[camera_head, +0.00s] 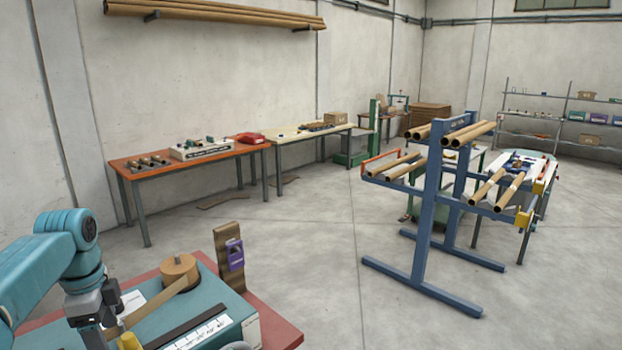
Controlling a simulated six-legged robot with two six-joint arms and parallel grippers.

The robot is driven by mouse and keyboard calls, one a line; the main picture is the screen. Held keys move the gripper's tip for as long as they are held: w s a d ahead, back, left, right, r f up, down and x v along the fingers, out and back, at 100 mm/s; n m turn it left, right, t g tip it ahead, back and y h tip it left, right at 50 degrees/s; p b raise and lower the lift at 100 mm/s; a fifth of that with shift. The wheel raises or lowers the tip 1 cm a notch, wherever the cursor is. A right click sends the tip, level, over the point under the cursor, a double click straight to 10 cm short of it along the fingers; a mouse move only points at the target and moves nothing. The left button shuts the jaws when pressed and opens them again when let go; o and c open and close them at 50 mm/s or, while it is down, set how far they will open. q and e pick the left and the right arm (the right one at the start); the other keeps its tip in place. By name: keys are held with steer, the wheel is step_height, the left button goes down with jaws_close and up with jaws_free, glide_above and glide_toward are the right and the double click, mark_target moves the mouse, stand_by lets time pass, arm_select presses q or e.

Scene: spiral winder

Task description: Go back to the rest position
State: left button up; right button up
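My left arm, teal, comes in from the left edge. Its dark gripper (98,335) points down at the lower left, over the near machine, and its fingertips are cut off or hard to make out. A tan strip (158,298) runs from a round brown roll (179,270) on the machine's teal top (222,300) down to beside this gripper. I cannot tell whether the gripper touches or holds the strip. My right gripper is not in view.
A brown upright post with a purple box (235,253) stands beside the roll. A blue rack (432,215) with cardboard tubes stands at right. An orange-topped table (150,178) and a cream-topped table (300,134) line the wall. The floor between is mostly clear.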

arm_select(q)
steer(key=w+d+f+n+h, duration=0.1)
steer(key=d+f+n, duration=0.1)
steer(key=d+f, duration=0.5)
steer(key=d+f+n+h, duration=0.1)
steer(key=d+f, duration=0.2)
steer(key=f, duration=0.7)
steer(key=w+d+f+n, duration=0.15)
steer(key=d+f, duration=0.25)
steer(key=f, duration=0.5)
steer(key=s+d+f+n+h+b, duration=0.1)
steer(key=s+d+f+n, duration=0.3)
steer(key=s+d+f, duration=0.4)
steer(key=s+d+f+n, duration=0.3)
steer(key=s, duration=0.4)
steer(key=s+d+f+n+h, duration=0.1)
steer(key=s+d+f+n, duration=0.2)
steer(key=s, duration=0.5)
steer(key=shift+d+f+b, duration=0.2)
steer(key=shift+d+b, duration=0.15)
steer(key=shift+d, duration=0.35)
steer(key=shift+w+n, duration=0.1)
steer(key=shift+n, duration=0.15)
